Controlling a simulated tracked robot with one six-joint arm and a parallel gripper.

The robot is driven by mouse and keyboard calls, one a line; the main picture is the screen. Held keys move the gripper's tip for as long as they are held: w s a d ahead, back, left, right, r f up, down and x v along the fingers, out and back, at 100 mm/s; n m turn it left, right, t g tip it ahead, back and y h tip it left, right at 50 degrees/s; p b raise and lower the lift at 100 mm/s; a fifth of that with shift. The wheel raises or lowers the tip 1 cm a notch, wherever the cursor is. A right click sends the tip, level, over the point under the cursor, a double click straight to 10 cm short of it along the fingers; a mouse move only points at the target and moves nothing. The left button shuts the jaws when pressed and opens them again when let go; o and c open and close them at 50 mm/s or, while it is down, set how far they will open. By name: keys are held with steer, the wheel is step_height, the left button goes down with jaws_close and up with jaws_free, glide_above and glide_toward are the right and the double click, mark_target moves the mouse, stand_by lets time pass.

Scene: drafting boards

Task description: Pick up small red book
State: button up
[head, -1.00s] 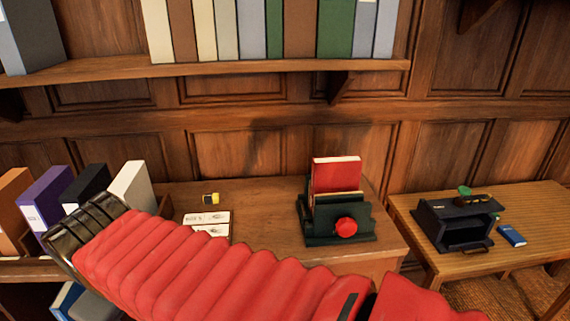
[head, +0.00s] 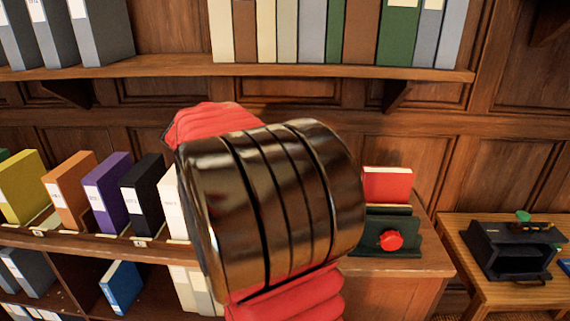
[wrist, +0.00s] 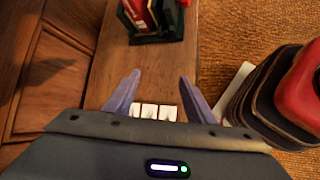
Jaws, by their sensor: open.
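The small red book (head: 387,184) stands upright in a dark green holder (head: 405,238) with a red knob on its front, on the wooden cabinet top. My arm covers the left part of the holder in the head view. In the wrist view, part of the red book (wrist: 134,10) and the dark holder (wrist: 160,38) show at the top edge, ahead of the fingers. My gripper (wrist: 158,90) is open, its two purple fingers apart with nothing between them. The gripper is hidden behind my arm in the head view.
White cards (wrist: 152,112) lie on the cabinet top beyond the gripper's body. Colored binders, including a purple one (head: 107,192), stand on the left shelf. A shelf (head: 330,71) of books hangs above. A side table with a black device (head: 508,252) stands right.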

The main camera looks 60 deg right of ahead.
steer(key=s+d+n+g, duration=0.1)
steer(key=s+d+g, duration=0.3)
steer(key=d, duration=0.9)
steer(key=g, duration=0.4)
glide_toward(373, 178)
steer(key=w+f, duration=0.1)
steer(key=w, duration=0.1)
steer(key=shift+d+n+h, duration=0.25)
steer(key=shift+n+h, duration=0.05)
steer(key=shift+n, duration=0.1)
steer(key=shift+f, duration=0.1)
steer(key=shift+x, duration=5.95)
steer(key=shift+s, duration=0.1)
steer(key=shift+c, duration=0.4)
steer(key=c, duration=0.4)
steer(key=shift+c, duration=0.2)
